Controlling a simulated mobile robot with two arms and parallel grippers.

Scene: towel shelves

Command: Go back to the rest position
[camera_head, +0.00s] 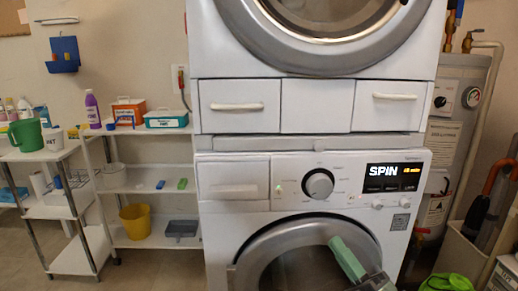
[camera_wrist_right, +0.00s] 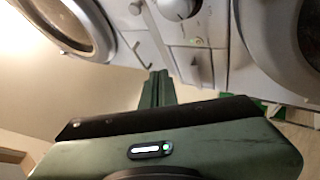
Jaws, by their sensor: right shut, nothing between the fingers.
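My right gripper (camera_head: 347,258) shows at the lower right of the head view, in front of the lower washing machine's round door (camera_head: 258,252). Its green fingers are shut with nothing between them. In the right wrist view the closed fingers (camera_wrist_right: 158,88) point toward the stacked machines. The lower machine (camera_head: 235,225) has a dial and a lit panel (camera_head: 394,177) reading SPIN. Whether the fingertips touch the machine cannot be told. My left gripper is not in view.
Another machine (camera_head: 425,35) is stacked above. At left, white shelves (camera_head: 145,185) hold bottles, boxes and a yellow bucket (camera_head: 135,221). A water heater (camera_head: 452,120) stands at right, with a green object (camera_head: 446,282) on the floor below. Some floor is clear at lower left.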

